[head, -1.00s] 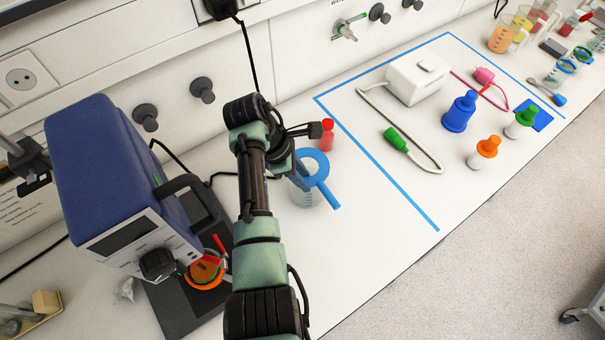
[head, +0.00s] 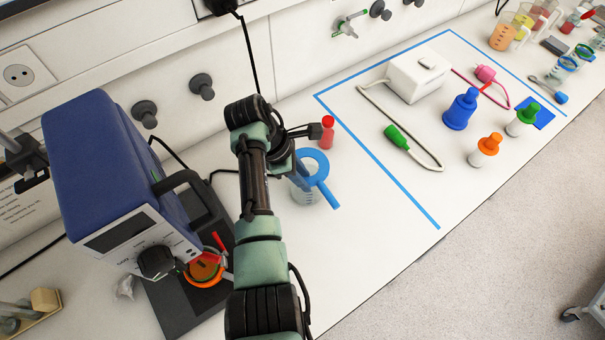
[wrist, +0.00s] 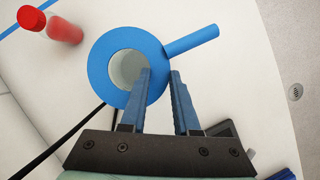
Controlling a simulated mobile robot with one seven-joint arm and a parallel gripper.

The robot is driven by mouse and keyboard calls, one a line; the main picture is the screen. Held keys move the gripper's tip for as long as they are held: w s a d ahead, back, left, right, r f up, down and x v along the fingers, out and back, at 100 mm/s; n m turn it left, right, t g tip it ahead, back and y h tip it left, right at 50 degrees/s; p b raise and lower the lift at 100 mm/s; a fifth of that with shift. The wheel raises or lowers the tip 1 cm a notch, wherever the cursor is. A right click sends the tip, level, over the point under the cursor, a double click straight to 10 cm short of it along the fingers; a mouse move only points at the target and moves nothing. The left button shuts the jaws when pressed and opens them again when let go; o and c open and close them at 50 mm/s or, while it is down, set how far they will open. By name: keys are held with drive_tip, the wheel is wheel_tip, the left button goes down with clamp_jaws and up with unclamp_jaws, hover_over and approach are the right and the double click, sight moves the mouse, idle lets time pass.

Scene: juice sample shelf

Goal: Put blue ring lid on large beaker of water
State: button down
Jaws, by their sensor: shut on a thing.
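The blue ring lid (head: 323,161), a flat ring with a straight handle, lies over the top of the large clear beaker (head: 302,196). The beaker stands on the white bench just right of my arm. In the wrist view my gripper (wrist: 160,72) is shut on the ring lid (wrist: 98,62), with one finger over its hole and the other past its outer edge. A grey-green patch shows through the hole. I cannot tell whether the ring rests on the beaker's rim or sits slightly above it. The water is hard to make out.
A red bottle (head: 327,133) stands close behind the beaker; it also shows in the wrist view (wrist: 64,28). A blue instrument (head: 115,170) is at left. Blue tape (head: 385,176) bounds an area at right with several coloured-capped items. The bench right of the beaker is clear.

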drive_tip(key=c, duration=0.6)
unclamp_jaws()
drive_tip(key=shift+o, duration=0.2)
drive_tip(key=p+v, duration=1.1)
drive_tip(key=v, duration=0.1)
